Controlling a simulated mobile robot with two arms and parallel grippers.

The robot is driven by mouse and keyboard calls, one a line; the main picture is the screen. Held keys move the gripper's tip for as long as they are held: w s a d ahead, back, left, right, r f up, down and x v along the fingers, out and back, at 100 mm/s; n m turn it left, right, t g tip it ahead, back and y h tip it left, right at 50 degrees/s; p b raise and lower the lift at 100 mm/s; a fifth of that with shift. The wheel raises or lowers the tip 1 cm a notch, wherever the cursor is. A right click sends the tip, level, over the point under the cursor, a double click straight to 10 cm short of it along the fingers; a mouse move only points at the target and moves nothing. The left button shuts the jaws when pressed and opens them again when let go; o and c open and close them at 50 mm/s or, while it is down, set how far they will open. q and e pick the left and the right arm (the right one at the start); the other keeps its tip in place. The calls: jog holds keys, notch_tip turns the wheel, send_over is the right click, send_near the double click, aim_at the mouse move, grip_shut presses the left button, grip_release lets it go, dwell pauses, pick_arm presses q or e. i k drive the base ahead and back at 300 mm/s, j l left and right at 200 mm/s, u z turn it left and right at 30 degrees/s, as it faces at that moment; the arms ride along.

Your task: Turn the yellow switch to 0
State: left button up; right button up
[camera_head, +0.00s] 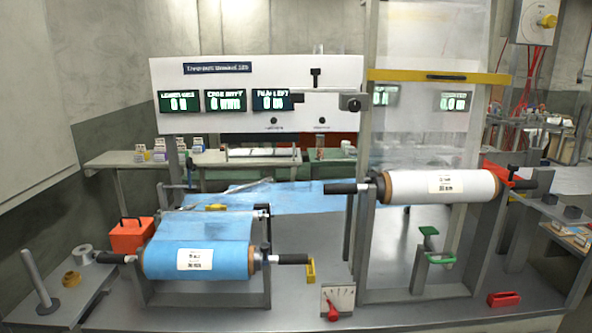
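The yellow switch (546,21) is a knob on a pale box (533,14) mounted high on the wall at the far right. The box is partly cut off by the top edge of the head view. The knob appears to lie roughly sideways, but any position marks beside it are too small to read. Neither of my grippers shows in the head view.
A steel table (380,275) carries a blue film roll (175,262) and a higher white roll (415,186). Red cables (536,58) hang below the switch box.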

aim_at(549, 21)
jog(key=z, duration=1.25)
jog(key=i+l, duration=0.25)
jog(key=i+l+z, duration=0.1)
jog(key=i, duration=0.3)
jog(key=l, duration=0.1)
